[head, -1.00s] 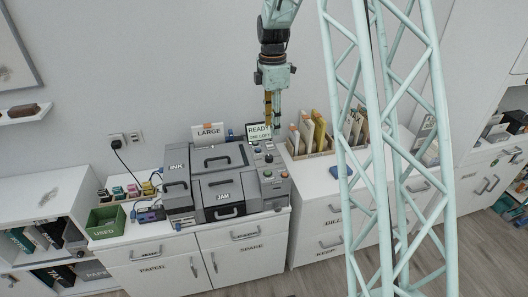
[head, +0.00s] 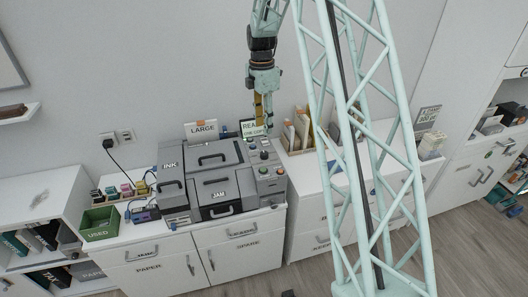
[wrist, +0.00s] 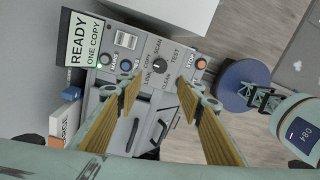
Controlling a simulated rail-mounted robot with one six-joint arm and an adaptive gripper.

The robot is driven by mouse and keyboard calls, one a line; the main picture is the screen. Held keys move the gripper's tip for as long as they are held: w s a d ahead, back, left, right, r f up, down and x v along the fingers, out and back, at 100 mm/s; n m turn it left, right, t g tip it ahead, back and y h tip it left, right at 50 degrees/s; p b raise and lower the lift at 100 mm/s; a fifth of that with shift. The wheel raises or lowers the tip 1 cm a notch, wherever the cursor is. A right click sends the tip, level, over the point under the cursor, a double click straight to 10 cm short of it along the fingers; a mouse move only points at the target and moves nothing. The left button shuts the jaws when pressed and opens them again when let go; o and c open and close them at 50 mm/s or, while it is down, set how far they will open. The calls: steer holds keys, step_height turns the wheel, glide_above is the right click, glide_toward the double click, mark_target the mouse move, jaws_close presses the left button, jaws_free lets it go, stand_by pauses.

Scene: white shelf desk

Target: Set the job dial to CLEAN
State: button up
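The job dial (wrist: 160,65) is a dark round knob on the grey control panel (wrist: 148,88) in the wrist view. The labels LINK, COPY, SCAN, TEST and CLEAN ring it. CLEAN (wrist: 166,82) is printed on the lower right side of the dial. I cannot tell surely which label the pointer faces. My gripper (wrist: 159,89) is open, with its two yellow-padded fingers on either side of the dial's area and nothing between them. In the head view my gripper (head: 264,122) is above the right-hand panel of the grey machine (head: 218,188), apparently clear of it.
A READY ONE COPY sign (wrist: 84,40) stands beside the panel. A file holder (head: 300,135) is right of the machine, and a green USED bin (head: 99,224) is left.

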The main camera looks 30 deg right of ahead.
mark_target(264, 153)
steer(key=shift+s+f+b, duration=0.15)
steer(key=shift+f, duration=3.3)
steer(key=shift+s+f+b, duration=0.15)
steer(key=shift+f, duration=3.25)
steer(key=shift+c, duration=0.2)
steer(key=c, duration=0.8)
